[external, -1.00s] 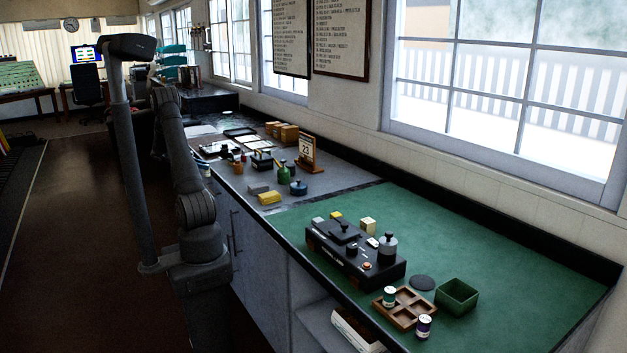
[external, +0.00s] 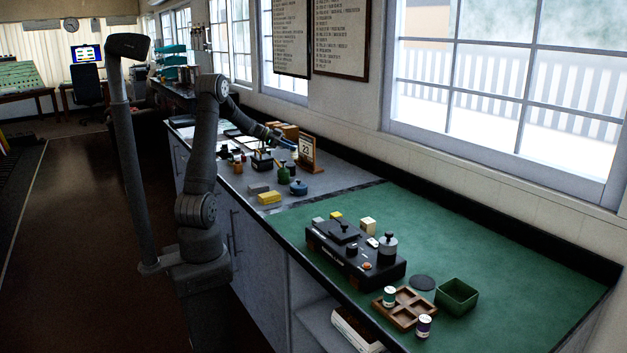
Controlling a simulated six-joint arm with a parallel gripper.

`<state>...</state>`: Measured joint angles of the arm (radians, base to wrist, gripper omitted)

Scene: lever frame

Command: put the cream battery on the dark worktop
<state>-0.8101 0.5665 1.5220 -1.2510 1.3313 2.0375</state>
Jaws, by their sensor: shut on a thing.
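My gripper (external: 290,146) is above the grey, darker stretch of worktop (external: 333,184), near the desk calendar. It is small and partly lost against the things behind it. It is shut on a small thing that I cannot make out. I cannot pick out a cream battery for certain. A cream block (external: 368,225) stands on the green mat (external: 500,245), behind the black lever box (external: 355,255), well apart from my gripper. A teal-banded cylinder (external: 390,296) and a purple-banded cylinder (external: 424,325) stand at the brown divided tray (external: 403,317).
The calendar (external: 307,152), a blue pot (external: 298,188), a green bottle (external: 283,174) and a yellow block (external: 269,198) crowd the grey worktop. A green open box (external: 457,295) stands at the front right. The grey worktop is clear right of the blue pot.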

